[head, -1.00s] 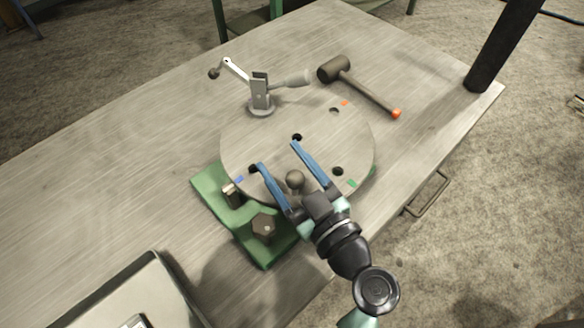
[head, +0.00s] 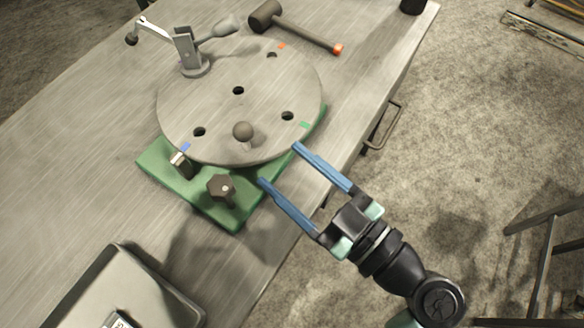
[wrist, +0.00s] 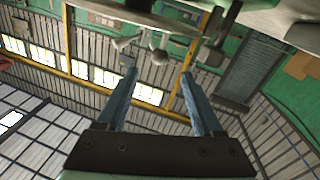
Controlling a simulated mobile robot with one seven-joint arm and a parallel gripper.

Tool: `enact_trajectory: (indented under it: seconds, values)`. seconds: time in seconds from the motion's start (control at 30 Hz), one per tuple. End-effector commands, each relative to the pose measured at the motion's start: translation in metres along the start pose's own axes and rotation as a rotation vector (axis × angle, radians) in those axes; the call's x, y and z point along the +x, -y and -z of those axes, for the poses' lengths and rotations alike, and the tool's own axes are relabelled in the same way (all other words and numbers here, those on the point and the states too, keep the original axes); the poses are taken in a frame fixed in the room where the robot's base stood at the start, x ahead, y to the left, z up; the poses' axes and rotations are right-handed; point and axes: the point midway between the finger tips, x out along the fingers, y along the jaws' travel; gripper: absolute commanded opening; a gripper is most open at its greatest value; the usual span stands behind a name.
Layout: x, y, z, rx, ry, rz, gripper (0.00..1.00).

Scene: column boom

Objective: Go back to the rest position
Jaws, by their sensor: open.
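My gripper (head: 278,164) is open and empty in the head view, with its two blue fingers spread apart. The fingertips are at the near right edge of the round grey disc (head: 200,105), in front of the ball knob (head: 242,131), with a gap from the knob. The wrist view shows the same open fingers (wrist: 158,72) with nothing between them, pointing toward a wall with windows. The disc sits on a green base (head: 160,172) with a dark star knob (head: 221,188).
A mallet (head: 300,30) lies behind the disc. A crank-and-clamp piece (head: 188,55) stands at its far left. A grey tray (head: 125,270) is on the near left of the table (head: 60,160). A drawer handle (head: 383,128) juts from the table's right side.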

Motion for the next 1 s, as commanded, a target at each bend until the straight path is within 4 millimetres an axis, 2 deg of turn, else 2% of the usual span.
enact_trajectory:
  seconds: [0.47, 0.57, 0.63, 0.77, 0.87, 0.9, 0.97, 1.0]
  values:
    - [0.002, -0.002, 0.002, -0.001, 0.005, -0.001, 0.69]
    - [0.013, -0.015, 0.013, -0.005, 0.042, -0.016, 0.69]
    - [0.028, -0.033, 0.029, -0.01, 0.087, -0.046, 0.69]
    - [0.063, -0.079, 0.084, -0.035, 0.145, -0.17, 0.69]
    - [0.085, -0.112, 0.145, -0.062, 0.12, -0.302, 0.69]
    - [0.092, -0.123, 0.173, -0.072, 0.092, -0.356, 0.69]
    - [0.099, -0.135, 0.217, -0.087, 0.035, -0.432, 0.69]
    - [0.102, -0.141, 0.247, -0.095, -0.013, -0.478, 0.69]
